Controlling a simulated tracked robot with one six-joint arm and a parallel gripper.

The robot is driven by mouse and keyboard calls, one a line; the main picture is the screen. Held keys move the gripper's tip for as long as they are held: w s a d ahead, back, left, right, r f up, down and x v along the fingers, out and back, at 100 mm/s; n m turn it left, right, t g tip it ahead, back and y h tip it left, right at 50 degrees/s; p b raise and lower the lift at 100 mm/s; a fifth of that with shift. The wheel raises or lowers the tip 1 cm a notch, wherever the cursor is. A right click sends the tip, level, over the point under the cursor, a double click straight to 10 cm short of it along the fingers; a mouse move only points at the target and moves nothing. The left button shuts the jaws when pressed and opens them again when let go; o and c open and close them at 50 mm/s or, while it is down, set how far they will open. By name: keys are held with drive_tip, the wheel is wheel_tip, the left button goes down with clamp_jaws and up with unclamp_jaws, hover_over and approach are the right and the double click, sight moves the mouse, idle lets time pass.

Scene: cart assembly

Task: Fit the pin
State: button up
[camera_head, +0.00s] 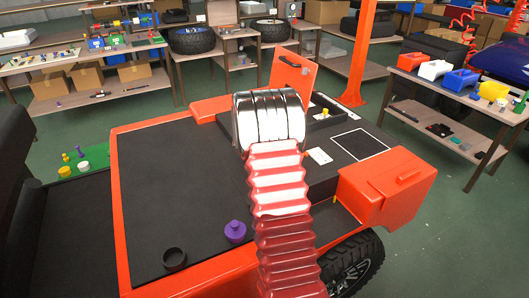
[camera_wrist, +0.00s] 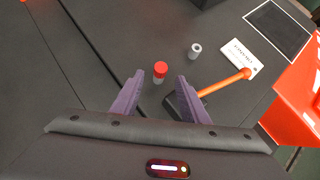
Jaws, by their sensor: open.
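My gripper (camera_wrist: 160,80) is open in the wrist view, its two purple fingers spread apart. A small upright red-topped cylinder (camera_wrist: 160,69), possibly the pin, stands on the dark surface in line with the gap between the fingertips; I see no contact. A short grey-white cylinder (camera_wrist: 195,50) with a dark hole in its top stands beyond it to the right. In the head view my arm hides the gripper and both small cylinders.
An orange-handled hammer (camera_wrist: 222,84) lies just right of the right finger. A white printed card (camera_wrist: 241,57) and white-outlined square (camera_head: 360,144) lie nearby. An orange box (camera_head: 388,187), purple knobbed piece (camera_head: 235,231) and black ring (camera_head: 174,258) are on the cart.

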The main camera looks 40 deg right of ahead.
drive_tip(key=v, duration=1)
idle(0.8)
drive_tip(key=s+a+f+m+g+y, duration=0.25)
drive_tip(key=s+a+m, duration=0.55)
drive_tip(key=s+m, duration=0.45)
drive_tip(key=s+a+r+m+t+y, duration=0.1)
drive_tip(key=s+a+r, duration=0.4)
drive_tip(key=a, duration=0.6)
drive_tip(key=s+a+r+m+t+y, duration=0.1)
drive_tip(key=s+a+r+m, duration=0.4)
drive_tip(key=a, duration=0.6)
drive_tip(key=s+a+r+m+t+y, duration=0.1)
drive_tip(key=s+a+r+m+y, duration=0.2)
drive_tip(key=a, duration=0.9)
drive_tip(key=shift+s+r+m+t+y, duration=0.35)
drive_tip(key=shift+s+r+m, duration=0.6)
drive_tip(key=shift+s+m, duration=0.15)
drive_tip(key=shift+c, duration=0.6)
